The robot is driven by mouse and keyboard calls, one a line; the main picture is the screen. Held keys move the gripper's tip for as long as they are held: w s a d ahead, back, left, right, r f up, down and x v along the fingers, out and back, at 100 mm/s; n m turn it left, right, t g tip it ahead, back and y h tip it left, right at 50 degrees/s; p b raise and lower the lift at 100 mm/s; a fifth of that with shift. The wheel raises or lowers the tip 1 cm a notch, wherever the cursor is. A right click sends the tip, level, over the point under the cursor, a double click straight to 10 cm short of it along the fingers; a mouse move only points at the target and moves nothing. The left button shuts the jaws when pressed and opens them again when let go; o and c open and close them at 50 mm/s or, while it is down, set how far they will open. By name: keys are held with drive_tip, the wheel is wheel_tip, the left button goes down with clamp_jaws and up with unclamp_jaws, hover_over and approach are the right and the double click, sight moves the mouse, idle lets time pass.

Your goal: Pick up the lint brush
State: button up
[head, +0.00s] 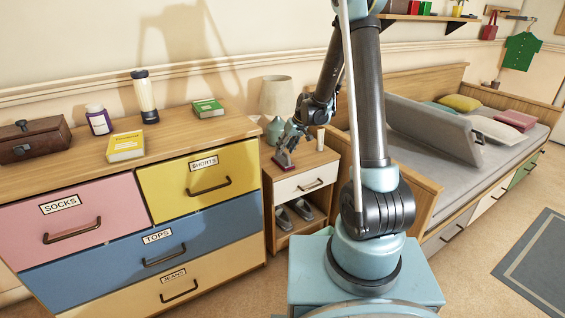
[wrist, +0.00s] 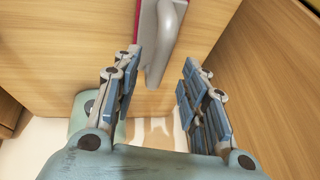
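The lint brush (wrist: 163,35) appears in the wrist view as a pale grey handle with a crimson edge at the top, cut off by the frame. It lies on the wooden top of the nightstand (head: 325,158). In the head view only a dark red part of it (head: 283,163) shows below my fingers. My gripper (wrist: 160,72) is open, with blue-padded fingers on either side of the handle's end. Gaps show between the handle and both fingers. In the head view my gripper (head: 288,142) is low over the nightstand's left part.
A lamp (head: 276,95) stands close behind my gripper. A small pale object (head: 320,138) stands to its right. The bed (head: 410,140) is at right. Grey shoes (head: 285,219) sit on the nightstand's lower shelf.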

sight(283, 157)
drive_tip(key=shift+x, duration=1.65)
drive_tip(key=shift+w, duration=0.1)
clamp_jaws()
